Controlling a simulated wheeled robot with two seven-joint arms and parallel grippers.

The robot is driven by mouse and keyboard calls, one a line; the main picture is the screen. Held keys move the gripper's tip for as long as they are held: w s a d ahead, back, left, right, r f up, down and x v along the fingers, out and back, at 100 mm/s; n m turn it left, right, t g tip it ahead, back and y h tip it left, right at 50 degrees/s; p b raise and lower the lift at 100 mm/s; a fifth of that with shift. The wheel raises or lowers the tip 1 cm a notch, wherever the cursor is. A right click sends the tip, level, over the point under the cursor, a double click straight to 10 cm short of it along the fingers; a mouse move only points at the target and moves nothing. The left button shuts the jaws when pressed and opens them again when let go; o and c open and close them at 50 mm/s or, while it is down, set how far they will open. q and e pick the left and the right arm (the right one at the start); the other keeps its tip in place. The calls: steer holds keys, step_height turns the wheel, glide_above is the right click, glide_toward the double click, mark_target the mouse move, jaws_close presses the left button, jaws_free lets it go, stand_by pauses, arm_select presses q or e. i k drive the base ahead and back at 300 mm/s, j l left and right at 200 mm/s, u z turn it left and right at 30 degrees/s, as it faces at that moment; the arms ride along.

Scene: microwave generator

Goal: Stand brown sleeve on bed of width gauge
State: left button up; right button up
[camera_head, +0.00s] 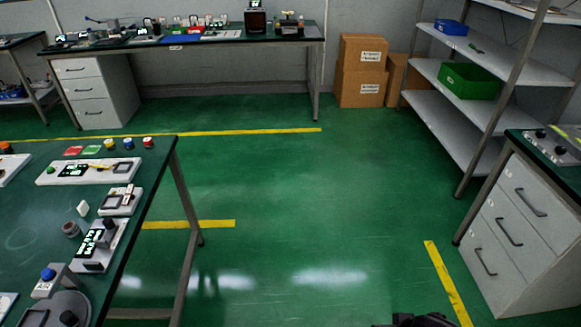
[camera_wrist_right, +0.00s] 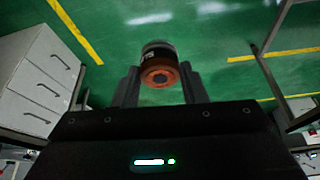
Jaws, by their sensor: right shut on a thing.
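My right gripper (camera_wrist_right: 160,88) is shut on a short round piece, the brown sleeve (camera_wrist_right: 160,72), in the right wrist view. Its near end is brown with a dark hole at the centre; a dark band and a grey far end lie behind. It is held over the floor, clear of any table. A dark part of my right arm shows at the bottom of the head view; the sleeve is hidden there. Small instruments stand on the left table; a device with a lit display (camera_head: 100,245) may be the width gauge, but I cannot tell. My left gripper is out of view.
The left green-topped table (camera_head: 30,215) also bears a small brown cylinder (camera_head: 71,229), a white block (camera_head: 83,208), a blue-buttoned box (camera_head: 48,280) and coloured pieces. A drawer cabinet (camera_head: 520,225) stands at right, shelves (camera_head: 455,80) behind. The floor between is clear.

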mark_target(100, 259)
steer(key=i+u, duration=0.25)
steer(key=u, duration=0.2)
steer(key=i+l+u, duration=0.15)
steer(key=u, duration=0.25)
steer(key=i+l+u, duration=0.2)
steer(key=u, duration=0.25)
steer(key=i+l+u, duration=0.25)
steer(key=u, duration=0.15)
steer(key=i+l+u, duration=0.15)
steer(key=l+u, duration=0.3)
steer(key=i+l+u, duration=0.2)
steer(key=u, duration=0.25)
steer(key=i+l+u, duration=0.1)
steer(key=l+u, duration=1.65)
